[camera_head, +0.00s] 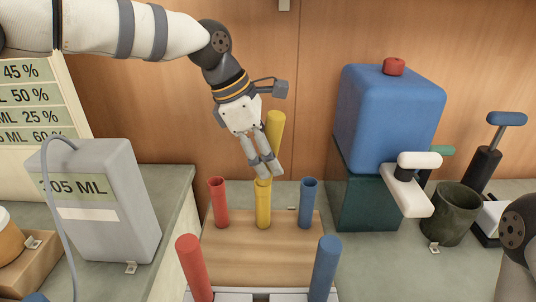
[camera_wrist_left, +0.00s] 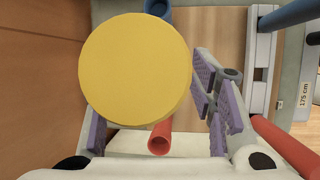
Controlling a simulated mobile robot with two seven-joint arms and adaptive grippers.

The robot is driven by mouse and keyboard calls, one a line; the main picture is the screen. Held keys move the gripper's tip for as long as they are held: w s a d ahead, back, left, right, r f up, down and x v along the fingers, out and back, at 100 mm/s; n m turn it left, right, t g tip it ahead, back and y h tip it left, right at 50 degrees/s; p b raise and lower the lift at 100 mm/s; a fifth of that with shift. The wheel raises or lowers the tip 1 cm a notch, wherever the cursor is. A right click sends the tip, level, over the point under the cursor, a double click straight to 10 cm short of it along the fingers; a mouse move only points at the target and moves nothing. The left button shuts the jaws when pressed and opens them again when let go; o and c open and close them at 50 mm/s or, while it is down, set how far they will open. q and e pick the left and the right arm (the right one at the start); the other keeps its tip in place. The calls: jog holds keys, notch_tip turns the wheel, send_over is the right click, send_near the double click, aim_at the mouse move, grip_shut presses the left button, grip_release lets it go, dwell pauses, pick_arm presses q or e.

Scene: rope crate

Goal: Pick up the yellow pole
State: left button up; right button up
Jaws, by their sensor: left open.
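The yellow pole (camera_head: 275,127) rises behind my left gripper (camera_head: 267,168) in the head view, leaning slightly right. Its lower part is hidden by the fingers, above a short yellow tube (camera_head: 263,207) on a wooden board (camera_head: 245,260). In the left wrist view the pole's round end (camera_wrist_left: 136,68) is large and near the camera, covering part of the left finger. The left gripper (camera_wrist_left: 155,110) is open, pointing downward, with its fingers apart on either side of the pole end in that view. Contact with the pole cannot be told. My right gripper is out of view.
Red tube (camera_head: 220,205) and blue tube (camera_head: 307,205) flank the yellow tube. A red pole (camera_head: 194,268) and a blue pole (camera_head: 324,268) stand nearer. A blue container (camera_head: 390,115) is right; a grey 305 ML container (camera_head: 105,200) is left. A wooden wall is behind.

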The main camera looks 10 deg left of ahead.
pick_arm(q)
jog(key=shift+r, duration=0.1)
grip_shut()
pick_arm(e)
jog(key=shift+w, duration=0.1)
pick_arm(q)
jog(key=shift+w+r, duration=0.1)
jog(key=shift+r, duration=0.3)
jog(key=s+r+p, duration=0.1)
jog(key=s+r, duration=1.1)
jog(key=s, duration=0.2)
jog(key=shift+p, duration=0.3)
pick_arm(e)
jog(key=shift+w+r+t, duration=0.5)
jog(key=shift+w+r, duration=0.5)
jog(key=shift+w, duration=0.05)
